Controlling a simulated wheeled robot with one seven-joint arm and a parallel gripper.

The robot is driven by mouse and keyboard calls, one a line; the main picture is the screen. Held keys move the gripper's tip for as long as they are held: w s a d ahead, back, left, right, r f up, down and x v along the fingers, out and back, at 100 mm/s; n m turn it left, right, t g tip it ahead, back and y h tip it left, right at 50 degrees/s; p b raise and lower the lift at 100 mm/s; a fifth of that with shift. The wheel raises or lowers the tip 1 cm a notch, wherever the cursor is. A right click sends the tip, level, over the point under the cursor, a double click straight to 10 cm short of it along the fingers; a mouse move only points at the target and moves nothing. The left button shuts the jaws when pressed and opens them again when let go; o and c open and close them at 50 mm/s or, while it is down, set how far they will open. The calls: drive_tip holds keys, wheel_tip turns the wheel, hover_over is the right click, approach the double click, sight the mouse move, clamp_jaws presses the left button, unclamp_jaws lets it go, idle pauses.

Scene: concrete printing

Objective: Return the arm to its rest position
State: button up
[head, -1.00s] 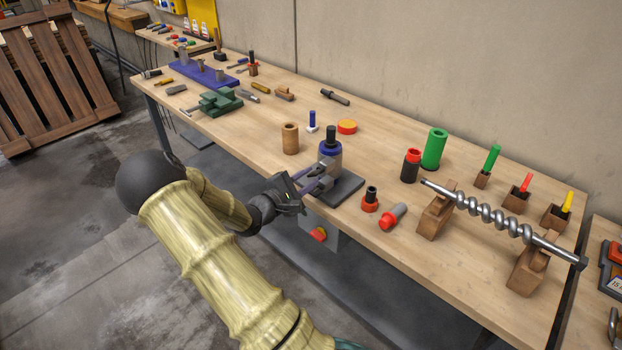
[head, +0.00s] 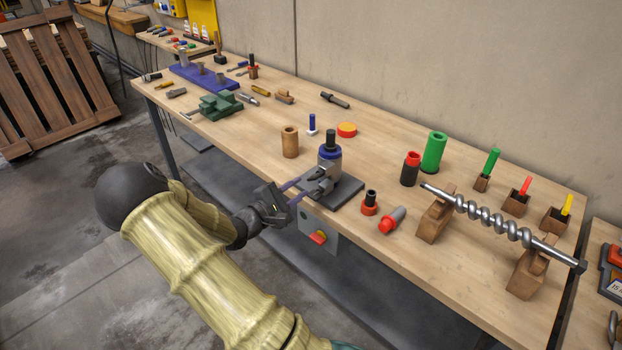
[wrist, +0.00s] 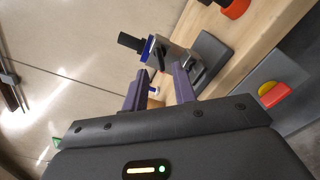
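My gripper (head: 296,191) is at the front edge of the workbench (head: 385,158), just left of a grey fixture with a blue collar and black top (head: 330,153). The fixture stands upright on a dark plate (head: 338,193). In the wrist view, the two purple fingers of my gripper (wrist: 160,76) are apart with nothing held between them. The fixture (wrist: 172,56) lies beyond the fingertips there, and a small white and blue piece shows farther off between them. My arm reaches up from the bottom of the head view, bent at the elbow.
A red button box (head: 318,237) hangs under the bench edge near my gripper. A steel screw (head: 490,216) rests on wooden blocks.

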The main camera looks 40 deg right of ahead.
idle(0.3)
drive_tip(key=s+a+f+m+g+y+p, duration=0.1)
drive_tip(key=s+a+m+g+y+p, duration=0.4)
drive_tip(key=s+a+y, duration=0.55)
drive_tip(key=s+a+r+m+t+y, duration=0.1)
drive_tip(key=a+r+t+y, duration=0.2)
drive_tip(key=a, duration=0.5)
drive_tip(key=s+a+r+m+t+y, duration=0.1)
drive_tip(key=a+r+m+t+y, duration=0.1)
drive_tip(key=a, duration=0.7)
wheel_tip(320, 180, up, 4)
drive_tip(key=shift+f+t+y+p, duration=0.3)
drive_tip(key=shift+t+y, duration=0.4)
drive_tip(key=shift+y, duration=0.55)
drive_tip(key=shift+o, duration=0.3)
